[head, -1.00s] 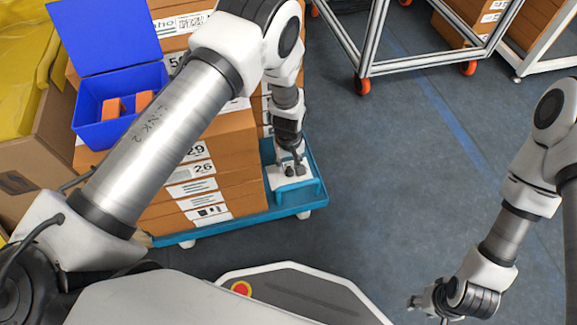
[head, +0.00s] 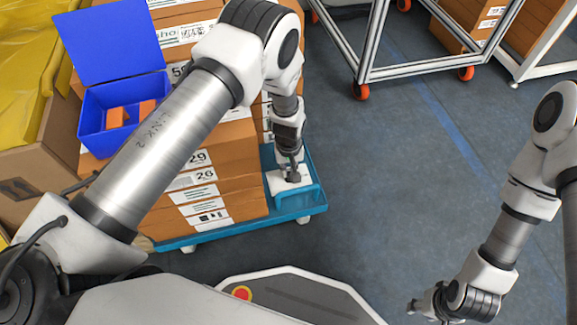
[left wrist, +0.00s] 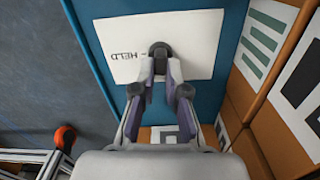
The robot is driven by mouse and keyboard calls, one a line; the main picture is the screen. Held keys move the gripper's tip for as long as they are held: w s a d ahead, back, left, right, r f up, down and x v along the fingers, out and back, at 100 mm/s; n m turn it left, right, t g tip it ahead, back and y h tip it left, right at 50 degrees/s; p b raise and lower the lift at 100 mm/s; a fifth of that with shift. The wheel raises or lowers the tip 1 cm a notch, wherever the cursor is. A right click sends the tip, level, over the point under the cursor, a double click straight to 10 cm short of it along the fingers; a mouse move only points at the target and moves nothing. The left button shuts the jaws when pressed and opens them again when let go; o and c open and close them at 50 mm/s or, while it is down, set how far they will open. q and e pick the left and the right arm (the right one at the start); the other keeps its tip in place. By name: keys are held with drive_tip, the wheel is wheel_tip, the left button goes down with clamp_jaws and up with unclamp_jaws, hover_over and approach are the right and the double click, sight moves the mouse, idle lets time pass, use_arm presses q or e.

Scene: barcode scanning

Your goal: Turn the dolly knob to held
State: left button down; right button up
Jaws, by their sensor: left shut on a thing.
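The blue dolly (head: 233,229) carries stacked boxes and has a white plate (head: 276,187) at its right corner. In the left wrist view the plate (left wrist: 117,36) bears the mark "HELD" with a short dash, left of the knob. The small dark knob (left wrist: 159,47) sits between my left gripper's fingertips. My left gripper (left wrist: 160,64) is shut on the knob. In the head view my left gripper (head: 292,174) points down onto the plate and hides most of the knob. My right gripper (head: 432,305) hangs low at the right, away from the dolly; its fingers are unclear.
Stacked orange-brown boxes (head: 235,150) stand just left of the plate. A blue open bin (head: 105,140) with orange items sits on them. A white-framed cart (head: 420,72) with orange wheels stands at the back. The grey floor right of the dolly is clear.

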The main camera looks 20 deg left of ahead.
use_arm(q)
drive_tip(key=m+p, duration=0.4)
drive_tip(key=shift+d+r, duration=0.15)
drive_tip(key=shift+r, duration=0.05)
drive_tip(key=m+p, duration=0.1)
drive_tip(key=m, duration=0.1)
drive_tip(key=shift+m+p, duration=0.3)
drive_tip(key=shift+d+f+m+p, duration=0.1)
drive_tip(key=shift+m+p, duration=0.25)
drive_tip(key=shift+m, duration=0.25)
drive_tip(key=shift+d+f+m+p, duration=0.1)
drive_tip(key=shift+m+p, duration=0.25)
drive_tip(key=shift+m, duration=0.25)
drive_tip(key=c, duration=1.2)
unclamp_jaws()
